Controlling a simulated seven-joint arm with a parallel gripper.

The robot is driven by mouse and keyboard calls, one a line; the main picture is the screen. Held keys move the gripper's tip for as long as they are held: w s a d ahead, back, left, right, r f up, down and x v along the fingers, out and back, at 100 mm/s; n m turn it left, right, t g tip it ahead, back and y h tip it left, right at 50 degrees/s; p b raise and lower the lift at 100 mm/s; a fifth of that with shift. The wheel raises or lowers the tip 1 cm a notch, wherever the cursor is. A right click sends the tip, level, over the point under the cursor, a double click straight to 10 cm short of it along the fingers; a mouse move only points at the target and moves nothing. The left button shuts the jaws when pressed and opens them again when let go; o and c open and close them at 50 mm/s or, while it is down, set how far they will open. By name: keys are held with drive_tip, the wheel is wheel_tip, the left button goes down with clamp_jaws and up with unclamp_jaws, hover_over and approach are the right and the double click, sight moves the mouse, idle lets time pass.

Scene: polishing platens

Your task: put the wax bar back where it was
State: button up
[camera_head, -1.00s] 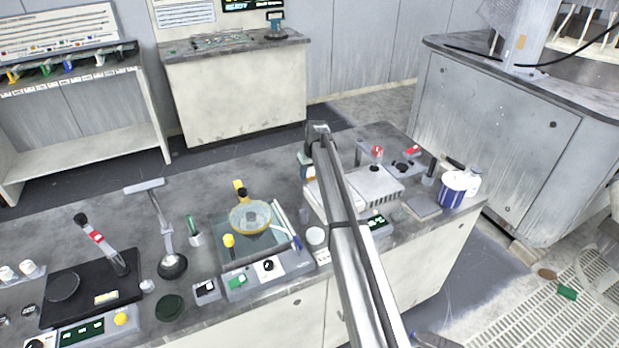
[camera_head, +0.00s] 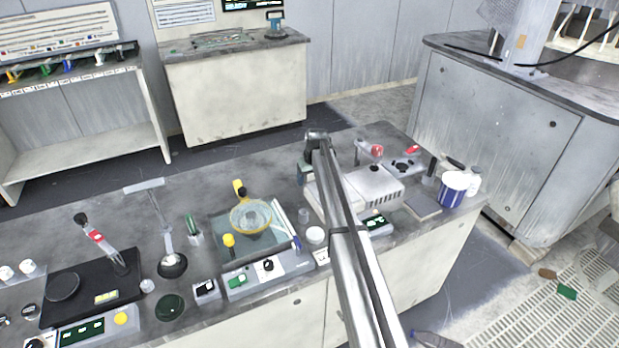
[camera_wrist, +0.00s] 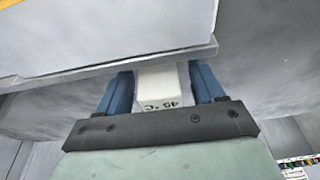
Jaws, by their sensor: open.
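A white block marked "45 °C", which looks like the wax bar (camera_wrist: 160,86), is between the two blue fingers of my gripper (camera_wrist: 165,88) in the wrist view. The marking reads upside down. The fingers stand open on either side of the block, with a narrow gap visible. Whether the block rests on a surface is hidden. In the head view my gripper (camera_head: 305,176) is low over the bench, left of the white-grey box unit. I cannot make out the bar there, behind my arm.
The white-grey box unit (camera_head: 374,186) stands close to the right of my gripper. A yellow-rimmed bowl (camera_head: 251,216) on a glass plate and a small white cup (camera_head: 316,235) are on the left and in front. A blue-white tub (camera_head: 453,190) stands at the bench's right end.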

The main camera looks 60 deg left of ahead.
drive_tip(key=v, duration=1.2)
drive_tip(key=shift+r, duration=0.2)
